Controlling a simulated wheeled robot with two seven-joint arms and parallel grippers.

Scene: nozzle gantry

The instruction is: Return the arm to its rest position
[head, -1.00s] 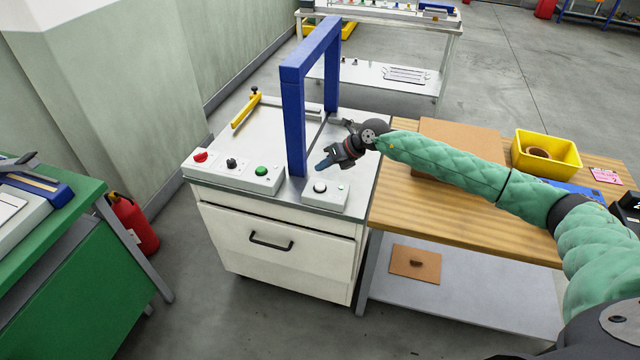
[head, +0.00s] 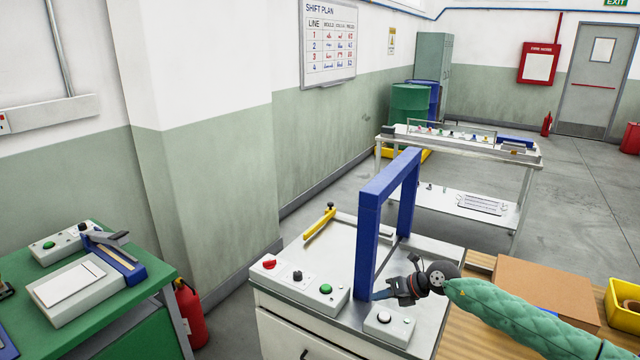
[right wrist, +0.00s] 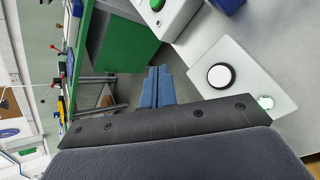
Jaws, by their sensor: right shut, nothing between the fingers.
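My right gripper (head: 380,295) is at the front right of the gantry table, its arm in a green quilted sleeve coming in from the right. Its blue fingers are together and hold nothing; they also show in the right wrist view (right wrist: 156,88). The white button also shows in the right wrist view (right wrist: 220,76), right of the fingers. My left gripper is not in view.
A control box with red, black and green knobs (head: 300,288) lines the table's front left. A wooden bench (head: 455,325) with a cardboard box (head: 545,290) and a yellow bin (head: 625,305) adjoins on the right. A green table (head: 130,335) and fire extinguisher (head: 189,315) stand left.

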